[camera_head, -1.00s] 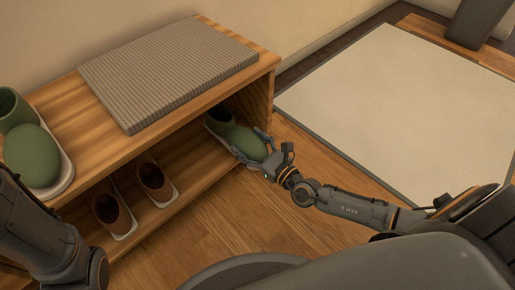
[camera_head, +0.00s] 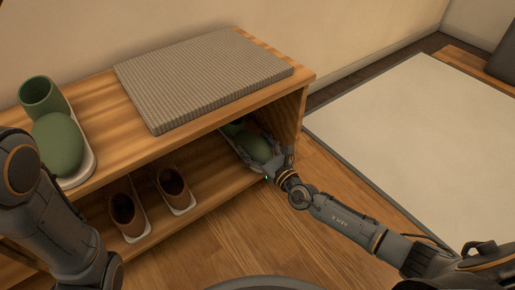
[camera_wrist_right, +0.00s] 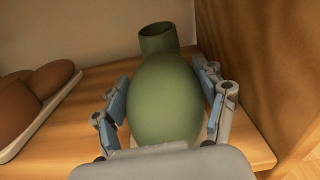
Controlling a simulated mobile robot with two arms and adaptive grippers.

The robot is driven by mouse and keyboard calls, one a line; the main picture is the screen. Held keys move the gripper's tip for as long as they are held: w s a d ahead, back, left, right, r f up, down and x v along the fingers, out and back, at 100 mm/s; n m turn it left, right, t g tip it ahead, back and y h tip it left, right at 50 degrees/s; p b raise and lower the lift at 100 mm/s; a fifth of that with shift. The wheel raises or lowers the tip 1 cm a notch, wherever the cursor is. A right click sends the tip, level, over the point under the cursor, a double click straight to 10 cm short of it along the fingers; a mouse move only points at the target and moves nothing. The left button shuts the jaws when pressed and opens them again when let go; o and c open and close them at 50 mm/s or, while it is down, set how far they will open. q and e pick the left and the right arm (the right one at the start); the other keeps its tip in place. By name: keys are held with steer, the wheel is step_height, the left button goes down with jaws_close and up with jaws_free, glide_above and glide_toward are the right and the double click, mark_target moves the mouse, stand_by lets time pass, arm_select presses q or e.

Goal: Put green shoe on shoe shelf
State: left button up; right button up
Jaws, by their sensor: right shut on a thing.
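A green shoe (camera_head: 257,146) is inside the right end of the wooden shoe shelf (camera_head: 213,184), between the upper board and the lower board. My right gripper (camera_head: 272,160) is shut on its rounded toe, with one finger on each side. In the right wrist view the green shoe (camera_wrist_right: 165,98) points its toe at me, its open collar farther back. I cannot tell if its sole touches the board. Another green shoe (camera_head: 58,142) stands on the shelf's top at the left. Only my left arm shows at the left edge; its gripper is out of view.
A pair of brown shoes (camera_head: 126,213) stands on the lower board, left of the held shoe. A grey ribbed mat (camera_head: 205,78) covers part of the top. The shelf's right side panel (camera_wrist_right: 240,70) is close to my right gripper. A pale rug (camera_head: 410,130) lies at right.

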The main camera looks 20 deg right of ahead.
steer(key=shift+f+b, duration=0.35)
steer(key=shift+b, duration=0.05)
stand_by(0.4)
steer(key=o, duration=1.5)
steer(key=shift+c, duration=0.2)
steer(key=v, duration=1.2)
